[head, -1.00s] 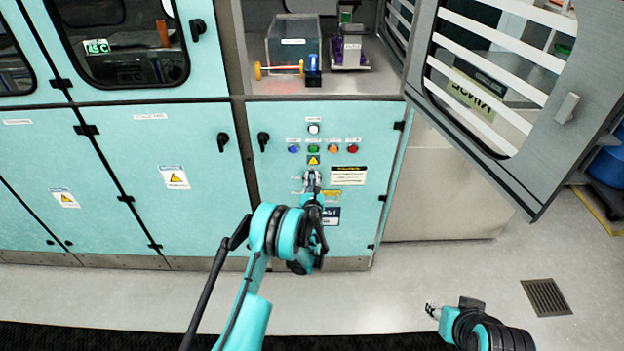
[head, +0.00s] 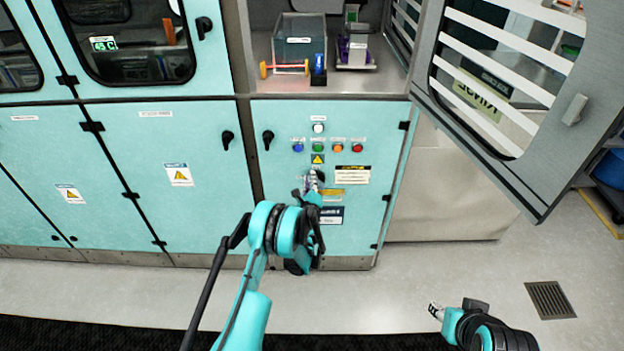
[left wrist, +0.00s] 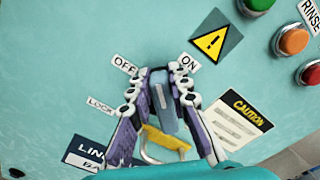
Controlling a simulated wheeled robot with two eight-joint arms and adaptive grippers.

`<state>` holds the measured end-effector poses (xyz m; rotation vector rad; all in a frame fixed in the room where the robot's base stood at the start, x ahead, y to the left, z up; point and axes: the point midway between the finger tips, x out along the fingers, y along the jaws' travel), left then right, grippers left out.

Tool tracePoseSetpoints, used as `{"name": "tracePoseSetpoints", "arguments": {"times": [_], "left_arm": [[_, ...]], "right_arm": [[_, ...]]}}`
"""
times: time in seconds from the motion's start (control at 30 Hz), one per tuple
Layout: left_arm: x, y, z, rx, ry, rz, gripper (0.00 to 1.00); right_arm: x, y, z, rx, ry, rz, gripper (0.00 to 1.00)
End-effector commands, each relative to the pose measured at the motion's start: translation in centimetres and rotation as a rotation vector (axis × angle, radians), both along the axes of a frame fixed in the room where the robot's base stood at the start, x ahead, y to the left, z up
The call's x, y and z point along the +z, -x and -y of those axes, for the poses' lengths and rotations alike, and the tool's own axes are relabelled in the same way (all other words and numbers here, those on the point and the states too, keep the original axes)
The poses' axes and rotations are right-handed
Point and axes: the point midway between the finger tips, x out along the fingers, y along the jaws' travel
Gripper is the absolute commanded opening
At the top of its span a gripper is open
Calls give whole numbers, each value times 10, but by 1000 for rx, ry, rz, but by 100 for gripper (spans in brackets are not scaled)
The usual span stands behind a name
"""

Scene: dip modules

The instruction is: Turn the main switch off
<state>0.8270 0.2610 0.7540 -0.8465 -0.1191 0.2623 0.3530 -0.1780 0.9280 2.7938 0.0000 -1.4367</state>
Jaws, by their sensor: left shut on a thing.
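The main switch (left wrist: 160,98) has a grey-blue handle on the teal cabinet panel. In the left wrist view it points up between the OFF label (left wrist: 124,64) and the ON label (left wrist: 186,62). A LOCK label (left wrist: 101,105) lies further left, and a yellow part (left wrist: 165,140) sits below the handle. My left gripper (head: 313,180) is shut on the handle, one finger on each side; in the head view it hides the switch. My right gripper (head: 435,311) is low at the right, over the floor, away from the panel; its finger opening is unclear.
Coloured buttons (head: 337,147) and a warning triangle (head: 317,159) sit above the switch, with a caution label (head: 352,175) to its right. A slatted door (head: 565,130) stands open at the right. The floor in front is clear.

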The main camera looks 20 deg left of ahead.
Motion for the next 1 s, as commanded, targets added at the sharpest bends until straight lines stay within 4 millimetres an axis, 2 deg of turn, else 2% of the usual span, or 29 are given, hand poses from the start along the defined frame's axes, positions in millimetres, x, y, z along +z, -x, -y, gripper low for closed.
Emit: {"name": "tracePoseSetpoints", "arguments": {"times": [0.6, 1.0], "left_arm": [[-14, 1, -8, 2, 520, 150, 0], [-19, 1, -8, 2, 683, 197, 0]], "right_arm": [[0, 0, 0, 0, 0, 0, 40], [0, 0, 0, 0, 0, 0, 40]]}}
